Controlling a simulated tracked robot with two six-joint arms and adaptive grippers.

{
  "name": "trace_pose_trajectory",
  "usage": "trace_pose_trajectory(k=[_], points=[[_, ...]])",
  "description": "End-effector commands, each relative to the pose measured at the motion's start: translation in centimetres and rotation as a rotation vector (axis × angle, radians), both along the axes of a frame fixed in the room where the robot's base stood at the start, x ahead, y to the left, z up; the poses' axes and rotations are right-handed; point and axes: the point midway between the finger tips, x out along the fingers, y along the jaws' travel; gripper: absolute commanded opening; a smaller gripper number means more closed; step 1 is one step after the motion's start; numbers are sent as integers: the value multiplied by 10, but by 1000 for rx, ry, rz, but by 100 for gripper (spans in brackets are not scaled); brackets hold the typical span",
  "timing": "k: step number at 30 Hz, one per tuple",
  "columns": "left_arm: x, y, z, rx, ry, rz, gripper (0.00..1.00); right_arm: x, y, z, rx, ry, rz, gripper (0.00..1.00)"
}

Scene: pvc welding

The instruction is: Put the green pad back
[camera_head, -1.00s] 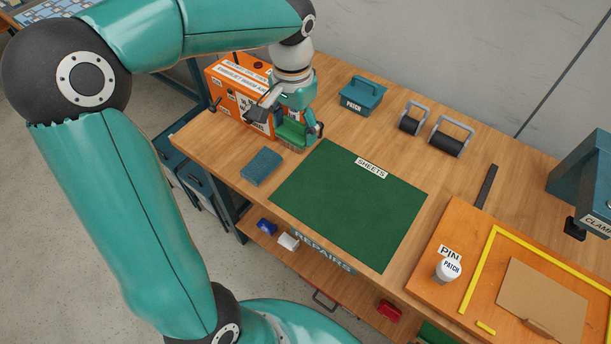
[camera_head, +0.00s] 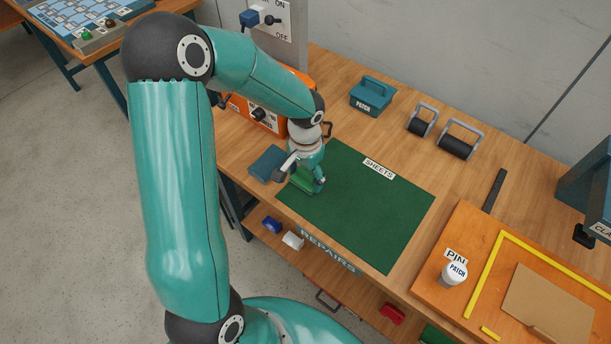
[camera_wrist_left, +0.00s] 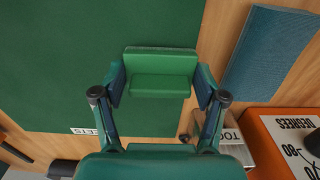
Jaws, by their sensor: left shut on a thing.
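My left gripper (camera_head: 303,178) is shut on the green pad (camera_head: 302,183), a small green block. It holds the pad at the left edge of the dark green SHEETS mat (camera_head: 375,215). In the left wrist view the pad (camera_wrist_left: 160,64) sits between both fingers (camera_wrist_left: 160,88), with mat and bare wood beyond it. I cannot tell whether the pad touches the mat. A flat blue pad (camera_head: 267,160) lies on the bench just left of the gripper and also shows in the left wrist view (camera_wrist_left: 270,52). My right gripper is not in view.
An orange box (camera_head: 240,112) stands behind the blue pad, partly hidden by my arm. A teal PATCH box (camera_head: 371,96) and two rollers (camera_head: 457,145) stand at the back.

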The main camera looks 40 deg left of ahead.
Motion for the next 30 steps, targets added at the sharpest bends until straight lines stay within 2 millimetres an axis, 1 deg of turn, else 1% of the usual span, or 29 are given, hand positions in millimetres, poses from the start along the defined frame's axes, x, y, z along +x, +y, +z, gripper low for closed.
trace_pose_trajectory(k=[2, 9, 12, 13, 17, 18, 26, 30], points=[[0, 0, -5, 0, -1, 0, 39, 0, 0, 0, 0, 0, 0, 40], [0, 0, -6, 0, -2, 0, 39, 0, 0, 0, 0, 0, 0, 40], [0, 0, -9, 0, -2, 0, 39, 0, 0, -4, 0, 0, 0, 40], [0, 0, -8, 0, -2, 0, 73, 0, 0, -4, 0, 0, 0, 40], [0, 0, -7, 0, -2, 0, 95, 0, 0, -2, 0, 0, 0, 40], [1, 0, -7, 0, -2, 0, 97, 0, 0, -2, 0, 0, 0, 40], [0, 0, -7, 0, -1, 0, 97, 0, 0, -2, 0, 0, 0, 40], [0, 0, -3, 0, -1, 0, 97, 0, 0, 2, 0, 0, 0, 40]])
